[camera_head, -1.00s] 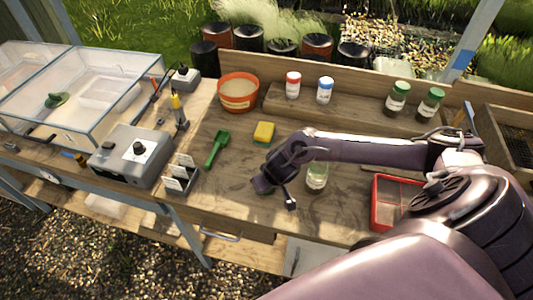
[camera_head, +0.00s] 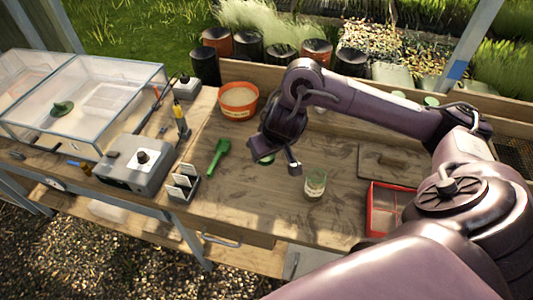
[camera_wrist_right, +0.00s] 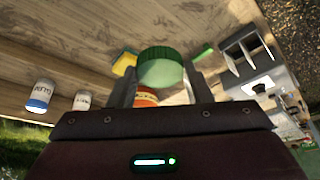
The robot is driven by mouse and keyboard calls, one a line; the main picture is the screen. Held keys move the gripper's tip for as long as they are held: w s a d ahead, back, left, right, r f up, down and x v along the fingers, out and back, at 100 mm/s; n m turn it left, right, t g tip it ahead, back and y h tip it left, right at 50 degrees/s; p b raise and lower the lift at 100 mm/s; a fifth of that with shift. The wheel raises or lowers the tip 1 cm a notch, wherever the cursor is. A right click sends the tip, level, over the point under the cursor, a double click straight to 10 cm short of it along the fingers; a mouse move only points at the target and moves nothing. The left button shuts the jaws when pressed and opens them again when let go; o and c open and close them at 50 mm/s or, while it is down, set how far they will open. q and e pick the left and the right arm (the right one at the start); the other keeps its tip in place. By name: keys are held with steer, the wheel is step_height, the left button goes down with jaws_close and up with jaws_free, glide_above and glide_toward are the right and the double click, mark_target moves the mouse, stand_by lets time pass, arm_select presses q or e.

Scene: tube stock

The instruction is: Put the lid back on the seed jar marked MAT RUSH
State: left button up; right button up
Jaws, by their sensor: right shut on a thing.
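My right gripper (camera_head: 278,163) is shut on a green lid (camera_head: 265,160) and holds it above the bench, left of and beyond the open jar. In the right wrist view the lid (camera_wrist_right: 160,68) sits between the two fingers (camera_wrist_right: 158,90). A clear glass jar (camera_head: 315,186) with a pale label stands upright and lidless on the bench; its label is too small to read. The jar and lid are apart. My left gripper is not in view.
A red divided tray (camera_head: 372,208) lies right of the jar. A green scoop (camera_head: 217,155) and an orange pot (camera_head: 238,100) are to the left. Blue-lidded (camera_wrist_right: 40,97) and red-lidded (camera_wrist_right: 82,101) jars show in the wrist view. The bench around the open jar is clear.

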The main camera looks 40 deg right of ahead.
steer(key=shift+r, duration=0.35)
steer(key=shift+a, duration=0.15)
steer(key=shift+w+a+f, duration=0.1)
steer(key=shift+a, duration=0.1)
steer(key=a+f+n+b, duration=0.1)
steer(key=a+b, duration=0.7)
steer(key=a, duration=0.1)
steer(key=shift+w+b, duration=0.4)
steer(key=shift+w, duration=0.05)
